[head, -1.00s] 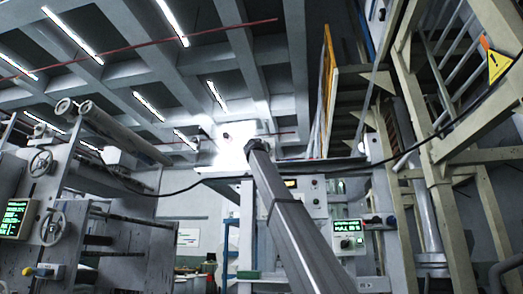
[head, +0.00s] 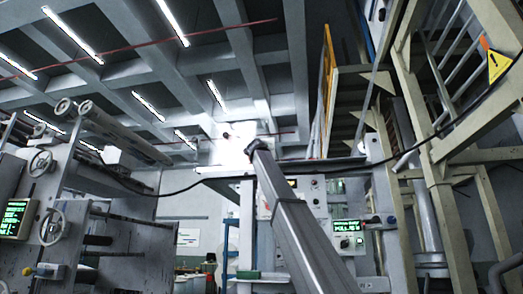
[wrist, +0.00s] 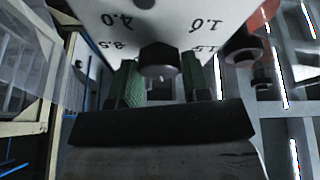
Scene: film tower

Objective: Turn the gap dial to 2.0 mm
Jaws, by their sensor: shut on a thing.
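The gap dial (wrist: 158,62) shows in the wrist view as a dark knob below a white scale plate (wrist: 180,18). Its markings appear upside down, and I can read 4.0, 3.5, 1.0 and 1.5. No pointer or 2.0 mark can be made out. My gripper (wrist: 160,80) has its two green-padded fingers on either side of the knob and is shut on it. In the head view my arm reaches up the middle, and neither gripper nor dial can be made out there.
A red and dark round part (wrist: 244,45) sits close to the right of the fingers. In the head view a roller frame (head: 110,140) stands left, a beige stair frame (head: 430,150) right. A green-lit display (head: 348,227) is right of my arm.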

